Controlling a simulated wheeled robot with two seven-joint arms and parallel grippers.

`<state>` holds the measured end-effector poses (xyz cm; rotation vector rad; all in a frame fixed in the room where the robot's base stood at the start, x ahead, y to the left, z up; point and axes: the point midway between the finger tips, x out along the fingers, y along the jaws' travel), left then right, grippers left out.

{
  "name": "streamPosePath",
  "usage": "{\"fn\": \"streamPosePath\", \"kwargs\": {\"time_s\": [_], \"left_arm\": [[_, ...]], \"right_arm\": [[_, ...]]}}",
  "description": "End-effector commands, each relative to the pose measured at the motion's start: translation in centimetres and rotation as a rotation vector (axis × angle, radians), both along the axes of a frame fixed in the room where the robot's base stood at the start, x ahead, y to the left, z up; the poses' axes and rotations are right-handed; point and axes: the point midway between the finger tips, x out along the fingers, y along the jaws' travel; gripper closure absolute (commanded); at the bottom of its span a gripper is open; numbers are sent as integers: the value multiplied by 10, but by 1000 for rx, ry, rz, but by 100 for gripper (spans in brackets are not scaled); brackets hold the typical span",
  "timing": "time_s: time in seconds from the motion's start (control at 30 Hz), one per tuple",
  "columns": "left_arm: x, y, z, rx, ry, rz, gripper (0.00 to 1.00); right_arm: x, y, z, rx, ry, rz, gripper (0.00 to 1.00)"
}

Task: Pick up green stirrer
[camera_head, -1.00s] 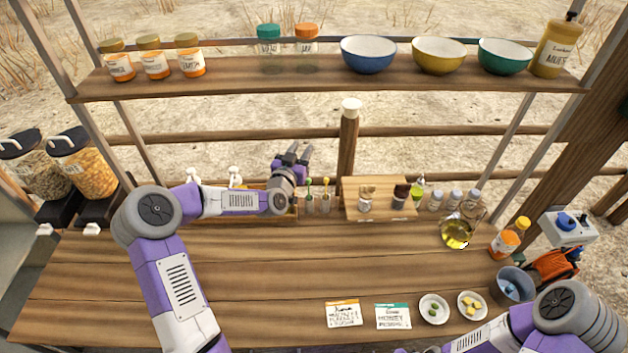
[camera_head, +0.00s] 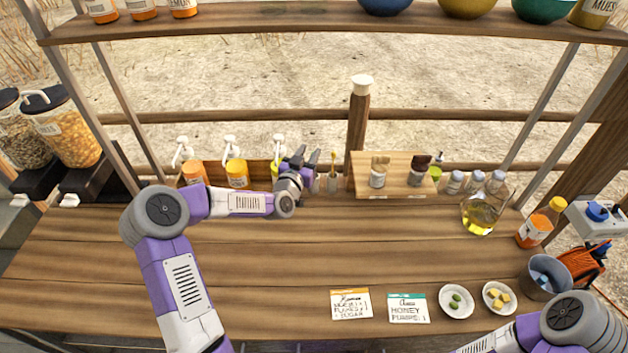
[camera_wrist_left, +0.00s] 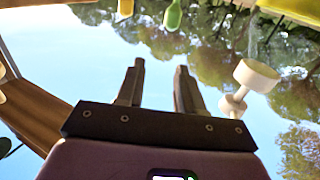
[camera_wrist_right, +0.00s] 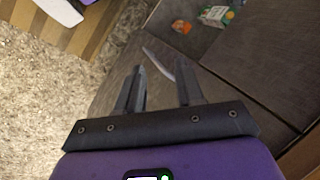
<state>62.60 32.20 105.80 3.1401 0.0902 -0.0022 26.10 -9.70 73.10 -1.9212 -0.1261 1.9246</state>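My left gripper (camera_head: 307,157) is open and empty at the back edge of the counter, in front of the stirrer holders. In the left wrist view the green stirrer's rounded green end (camera_wrist_left: 173,15) shows at the top, beyond the open fingertips (camera_wrist_left: 160,66) and apart from them. In the head view my left gripper hides the green stirrer. The yellow stirrer (camera_head: 332,160) stands upright in its holder just right of the gripper; a yellow end (camera_wrist_left: 125,8) also shows in the left wrist view. My right gripper (camera_wrist_right: 161,65) is open and empty, low, outside the head view.
Pump bottles (camera_head: 237,173) stand left of the gripper. A wooden stand (camera_head: 402,162) with jars is to the right, then an oil jug (camera_head: 480,213). Cards (camera_head: 351,304) and small bowls (camera_head: 457,301) lie at the front right. The middle of the counter (camera_head: 330,245) is clear.

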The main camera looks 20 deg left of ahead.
Motion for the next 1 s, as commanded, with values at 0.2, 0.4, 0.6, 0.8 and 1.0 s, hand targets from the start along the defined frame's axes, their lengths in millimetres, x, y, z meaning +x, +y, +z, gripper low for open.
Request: {"fn": "streamPosePath", "kwargs": {"time_s": [0.2, 0.4, 0.6, 0.8, 1.0], "left_arm": [[0, 0, -54, 0, 0, 0, 63], [0, 0, -73, 0, -1, 0, 63], [10, 0, -75, -1, -1, -1, 63], [27, 2, -75, -1, -1, 0, 63], [49, 7, -81, -3, -1, 1, 63]], "right_arm": [[0, 0, -54, 0, -1, 0, 63], [0, 0, -73, 0, -1, 0, 63], [0, 0, -76, 0, -1, 0, 63], [0, 0, -77, 0, -1, 0, 63], [0, 0, -82, 0, -1, 0, 63]]}}
